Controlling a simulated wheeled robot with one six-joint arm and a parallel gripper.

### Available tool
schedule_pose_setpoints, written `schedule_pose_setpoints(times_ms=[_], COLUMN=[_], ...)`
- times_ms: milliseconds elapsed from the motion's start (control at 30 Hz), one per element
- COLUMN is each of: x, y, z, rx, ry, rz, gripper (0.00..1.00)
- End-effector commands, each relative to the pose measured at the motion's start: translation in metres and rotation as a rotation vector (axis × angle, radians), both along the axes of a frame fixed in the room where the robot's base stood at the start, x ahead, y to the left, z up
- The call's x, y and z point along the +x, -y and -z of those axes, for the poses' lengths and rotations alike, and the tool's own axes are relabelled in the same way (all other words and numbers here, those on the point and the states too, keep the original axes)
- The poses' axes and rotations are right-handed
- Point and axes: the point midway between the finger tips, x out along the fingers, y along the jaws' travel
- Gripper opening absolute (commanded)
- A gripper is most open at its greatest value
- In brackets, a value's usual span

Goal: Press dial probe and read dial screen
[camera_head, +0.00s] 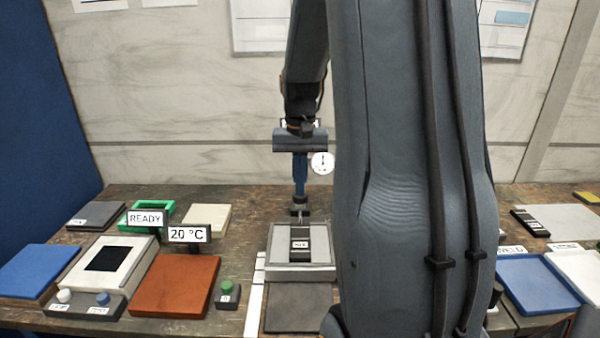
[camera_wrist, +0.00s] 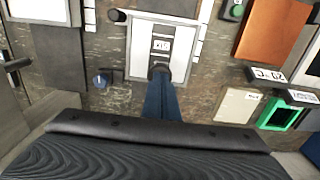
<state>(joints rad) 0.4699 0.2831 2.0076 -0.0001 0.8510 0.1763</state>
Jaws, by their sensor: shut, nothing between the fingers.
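A round white dial face (camera_head: 321,163) with a dark mark shows just right of my gripper in the head view; its reading is too small to make out. My gripper (camera_head: 300,203) is shut and points down, with blue fingers and dark tips. It also shows in the wrist view (camera_wrist: 161,72). The tips are over a light grey square fixture (camera_head: 279,271) holding a dark labelled block (camera_head: 300,244). The block also shows in the wrist view (camera_wrist: 161,44). I cannot tell whether the tips touch anything, and no separate probe stem is clear.
A READY sign (camera_head: 146,219), a 20 °C sign (camera_head: 190,234) and an orange-brown plate (camera_head: 175,285) are on the left. A blue tray (camera_head: 538,284) is on the right. My arm hides much of the middle right. A dark flat pad (camera_head: 295,308) lies before the fixture.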

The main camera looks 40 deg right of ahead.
Motion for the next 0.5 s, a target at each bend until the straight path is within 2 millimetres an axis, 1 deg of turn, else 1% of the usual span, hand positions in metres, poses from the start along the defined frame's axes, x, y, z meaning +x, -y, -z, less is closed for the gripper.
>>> schedule_pose_setpoints(times_ms=[33,500], x=[-0.001,0.0], y=[0.0,0.0], z=[-0.006,-0.039], rx=[0.001,0.0], ry=[-0.002,0.0], rz=[0.0,0.0], gripper=[0.0,0.0])
